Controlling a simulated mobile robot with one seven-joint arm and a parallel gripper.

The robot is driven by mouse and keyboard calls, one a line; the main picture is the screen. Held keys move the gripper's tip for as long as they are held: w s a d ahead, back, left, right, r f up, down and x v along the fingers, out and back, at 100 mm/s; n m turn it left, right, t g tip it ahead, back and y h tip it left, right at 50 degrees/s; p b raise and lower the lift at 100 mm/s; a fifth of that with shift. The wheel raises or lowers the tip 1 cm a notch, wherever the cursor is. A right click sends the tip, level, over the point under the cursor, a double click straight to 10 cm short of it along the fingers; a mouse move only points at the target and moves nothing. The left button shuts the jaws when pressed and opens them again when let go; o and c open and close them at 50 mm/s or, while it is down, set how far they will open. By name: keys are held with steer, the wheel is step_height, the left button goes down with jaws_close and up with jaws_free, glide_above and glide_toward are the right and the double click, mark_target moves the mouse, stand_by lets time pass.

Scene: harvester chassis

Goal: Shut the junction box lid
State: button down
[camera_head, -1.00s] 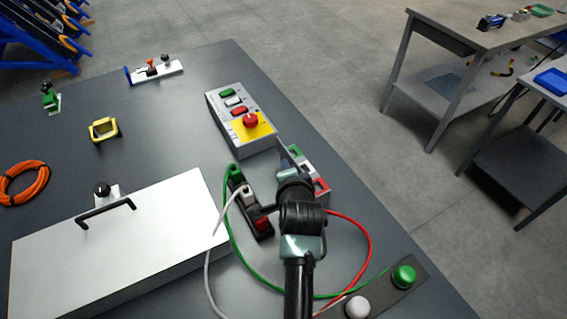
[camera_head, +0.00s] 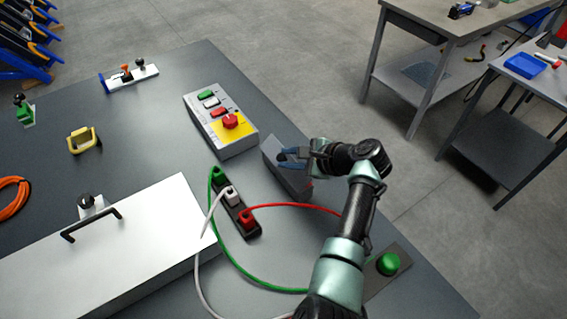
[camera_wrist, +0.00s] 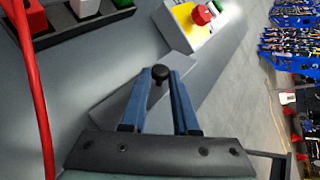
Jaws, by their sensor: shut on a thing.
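The junction box (camera_head: 296,186) is a small grey box on the dark table, right of the panel with the red knob. Its grey lid (camera_head: 274,152) lies over it and hides the coloured terminals inside. I cannot tell whether the lid sits fully flush. My gripper (camera_head: 287,156) reaches over the lid from the right. In the wrist view, its blue fingers (camera_wrist: 165,92) stand on both sides of the lid's black knob (camera_wrist: 160,73) and are shut on it. The lid (camera_wrist: 142,104) also shows under the fingers there.
A control panel (camera_head: 208,112) with a red knob stands just left of the box. A dark socket strip (camera_head: 235,213) with green, white and red cables lies in front. A large white cover (camera_head: 130,245) fills the front left. A green button (camera_head: 388,263) is near the right edge.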

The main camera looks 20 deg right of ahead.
steer(key=d+f+m+y+b, duration=0.1)
steer(key=y+b, duration=0.1)
steer(key=b, duration=0.2)
steer(key=shift+w+d+f, duration=0.15)
steer(key=shift+d, duration=0.05)
steer(key=m+y+b, duration=0.1)
steer(key=b, duration=0.4)
steer(key=shift+w+d+f, duration=0.1)
steer(key=shift+d+f, duration=0.3)
steer(key=y+b, duration=0.1)
steer(key=b, duration=0.1)
steer(key=m+b, duration=0.1)
steer(key=b, duration=0.2)
steer(key=shift+d+f+m+y, duration=0.3)
steer(key=shift+y, duration=0.1)
steer(key=shift+y+b, duration=0.3)
steer(key=shift+b, duration=0.75)
steer(key=shift+d+m+t+b, duration=0.1)
steer(key=shift+m+t+b, duration=0.2)
steer(key=shift+b, duration=0.25)
steer(key=c, duration=0.7)
jaws_free()
steer(key=shift+r, duration=0.1)
